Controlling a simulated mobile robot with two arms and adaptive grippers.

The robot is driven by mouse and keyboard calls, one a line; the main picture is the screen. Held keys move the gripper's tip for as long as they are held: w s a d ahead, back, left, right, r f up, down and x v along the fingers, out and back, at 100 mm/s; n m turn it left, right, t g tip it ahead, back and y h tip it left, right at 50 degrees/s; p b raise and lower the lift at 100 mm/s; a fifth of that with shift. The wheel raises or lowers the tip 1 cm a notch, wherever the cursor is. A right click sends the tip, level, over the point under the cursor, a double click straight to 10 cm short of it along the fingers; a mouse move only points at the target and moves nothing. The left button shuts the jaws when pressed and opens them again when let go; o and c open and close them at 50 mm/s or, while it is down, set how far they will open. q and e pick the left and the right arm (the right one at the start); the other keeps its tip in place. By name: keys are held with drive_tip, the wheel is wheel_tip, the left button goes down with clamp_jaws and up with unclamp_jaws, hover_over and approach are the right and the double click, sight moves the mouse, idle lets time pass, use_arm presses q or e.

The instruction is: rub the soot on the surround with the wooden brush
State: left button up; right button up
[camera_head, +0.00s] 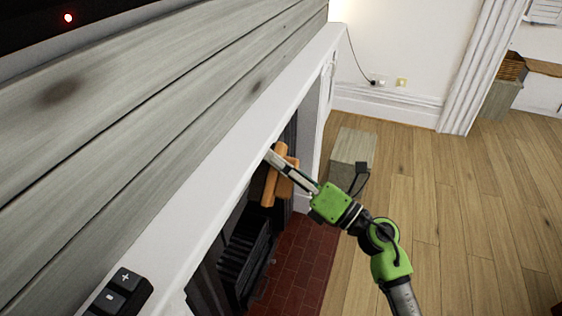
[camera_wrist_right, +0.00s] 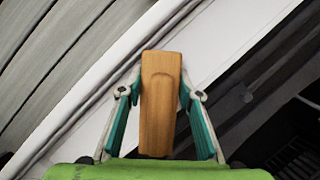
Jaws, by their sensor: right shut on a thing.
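My right gripper (camera_head: 282,169) is shut on the wooden brush (camera_head: 270,187), in front of the white surround (camera_head: 215,180). In the right wrist view, the brush's tan wooden block (camera_wrist_right: 160,105) sits between the two fingers, with the pale surround (camera_wrist_right: 100,110) behind it. The brush is close to the surround's inner edge by the firebox; I cannot tell whether it touches. No soot mark is clear on the visible part of the surround. My left gripper is not in view.
Grey planks (camera_head: 130,110) with dark spots line the wall above the surround. A black grate (camera_head: 245,260) stands in the firebox over red hearth tiles (camera_head: 300,268). A grey wooden block (camera_head: 353,150) stands on the floor beyond. The wood floor (camera_head: 470,220) at right is largely clear.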

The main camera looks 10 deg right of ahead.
drive_tip(key=shift+w+a, duration=0.7)
drive_tip(key=shift+a, duration=0.35)
idle(0.5)
drive_tip(key=shift+w+d, duration=0.1)
